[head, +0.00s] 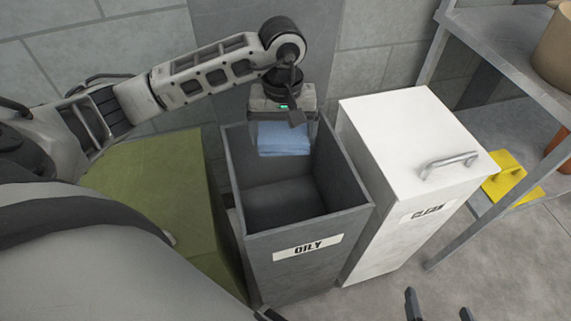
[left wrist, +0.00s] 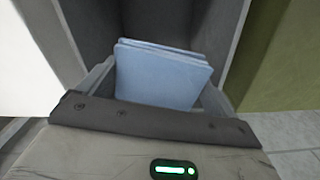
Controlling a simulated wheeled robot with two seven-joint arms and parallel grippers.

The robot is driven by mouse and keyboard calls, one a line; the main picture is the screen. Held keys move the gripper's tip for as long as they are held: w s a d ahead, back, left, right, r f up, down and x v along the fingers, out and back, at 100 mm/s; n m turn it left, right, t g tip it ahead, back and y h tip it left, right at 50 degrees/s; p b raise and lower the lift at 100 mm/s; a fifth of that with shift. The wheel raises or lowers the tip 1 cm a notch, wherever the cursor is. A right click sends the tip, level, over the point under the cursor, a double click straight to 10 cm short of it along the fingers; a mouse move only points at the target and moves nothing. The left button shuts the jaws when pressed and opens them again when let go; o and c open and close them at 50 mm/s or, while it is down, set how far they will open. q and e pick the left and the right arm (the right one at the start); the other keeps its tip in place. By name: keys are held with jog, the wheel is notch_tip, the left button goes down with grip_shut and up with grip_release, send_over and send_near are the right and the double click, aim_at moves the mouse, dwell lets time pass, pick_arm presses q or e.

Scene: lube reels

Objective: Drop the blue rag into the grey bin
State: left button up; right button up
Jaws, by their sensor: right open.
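The blue rag (head: 284,140) is a folded light-blue pad. It is between the fingers of my left gripper (head: 283,128), which is shut on it. The left wrist view shows the rag (left wrist: 160,75) with a finger at each side. The grey bin (head: 302,220) is open-topped, deep and labelled "OILY". The rag is over its mouth, towards the back, and the bin's inside looks empty below it. My right gripper (head: 438,307) is open and empty at the bottom edge of the head view, above the floor.
A white lidded bin (head: 410,140) labelled "CLEAN" stands just right of the grey bin. A green block-like cabinet (head: 155,180) is close on the left. A metal shelf (head: 510,50) and a yellow object (head: 510,180) are at the right. The front right floor is clear.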

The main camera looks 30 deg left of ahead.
pick_arm(q)
jog(key=shift+o, duration=0.4)
jog(key=shift+r, duration=0.25)
notch_tip(320, 180, up, 16)
jog(key=p, duration=0.1)
jog(key=shift+f, duration=0.25)
